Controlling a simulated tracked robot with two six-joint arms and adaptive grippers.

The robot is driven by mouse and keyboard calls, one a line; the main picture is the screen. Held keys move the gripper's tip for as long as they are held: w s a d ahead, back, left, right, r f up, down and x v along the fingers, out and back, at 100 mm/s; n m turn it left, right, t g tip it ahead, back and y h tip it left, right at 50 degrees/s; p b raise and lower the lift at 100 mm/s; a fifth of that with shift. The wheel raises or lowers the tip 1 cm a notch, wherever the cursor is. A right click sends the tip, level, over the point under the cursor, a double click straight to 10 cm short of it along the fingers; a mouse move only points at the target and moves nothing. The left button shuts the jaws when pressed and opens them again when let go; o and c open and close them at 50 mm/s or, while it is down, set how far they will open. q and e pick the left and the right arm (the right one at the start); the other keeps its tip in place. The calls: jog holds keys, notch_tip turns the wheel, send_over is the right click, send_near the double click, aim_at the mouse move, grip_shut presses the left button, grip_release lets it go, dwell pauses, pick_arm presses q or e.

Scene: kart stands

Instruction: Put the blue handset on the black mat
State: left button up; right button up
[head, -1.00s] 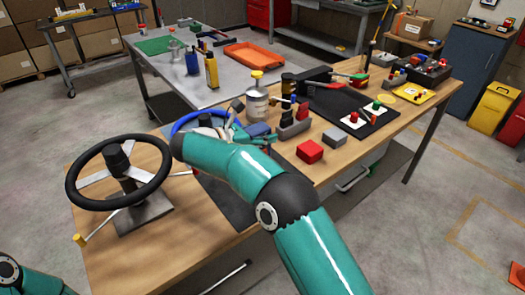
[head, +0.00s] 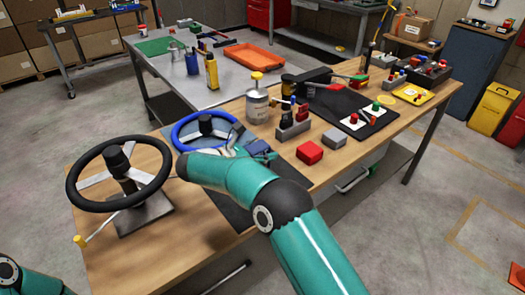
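The blue handset (head: 258,148) is a small dark blue piece at the fingers of my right gripper (head: 243,145), over the far edge of the near dark mat. The fingers are small and partly covered by my wrist, but the handset sits between them. The black mat (head: 328,101) lies at the right of the wooden table, with red and green buttons on white plates on it. A second dark mat (head: 238,214) lies nearer, partly under my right arm. My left gripper is out of view; only part of its arm shows at the lower left.
A black steering wheel (head: 72,190) on a stand is at the left, and a blue steering wheel (head: 180,124) behind my wrist. A silver can (head: 257,107), a grey holder (head: 294,131), a red block (head: 309,153) and a grey block (head: 334,138) stand between handset and far mat.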

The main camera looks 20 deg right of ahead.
jog(key=shift+o, duration=1)
jog(key=shift+r, duration=0.1)
jog(key=shift+a+r, duration=0.15)
jog(key=shift+a, duration=0.05)
jog(key=p+v, duration=0.5)
jog(key=v, duration=0.6)
jog(key=shift+s+a+p, duration=0.2)
jog(key=shift+a+p, duration=0.05)
jog(key=shift+p, duration=0.1)
jog(key=shift+r, duration=0.1)
